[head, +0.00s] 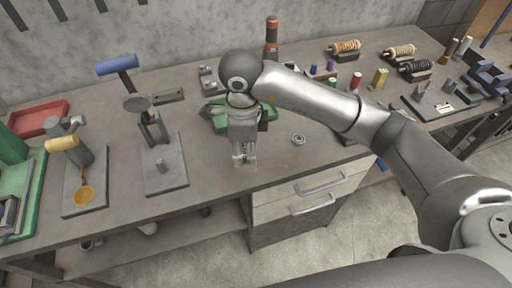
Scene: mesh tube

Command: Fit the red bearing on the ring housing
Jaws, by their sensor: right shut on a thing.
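My right gripper (243,160) points down over the front of the workbench, near its middle. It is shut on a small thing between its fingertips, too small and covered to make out. I cannot make out a red bearing anywhere. A small grey metal ring (298,139) lies on the bench to the right of the gripper, apart from it; it may be the ring housing, but I cannot tell for sure. My left gripper is not in view.
A lever press (165,178) with a blue handle and a plate fixture (85,208) with a yellow handle stand left. A red tray (38,133) lies far left. A green object (219,113) is partly hidden behind my gripper. Spools (345,47) and tools stand back right.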

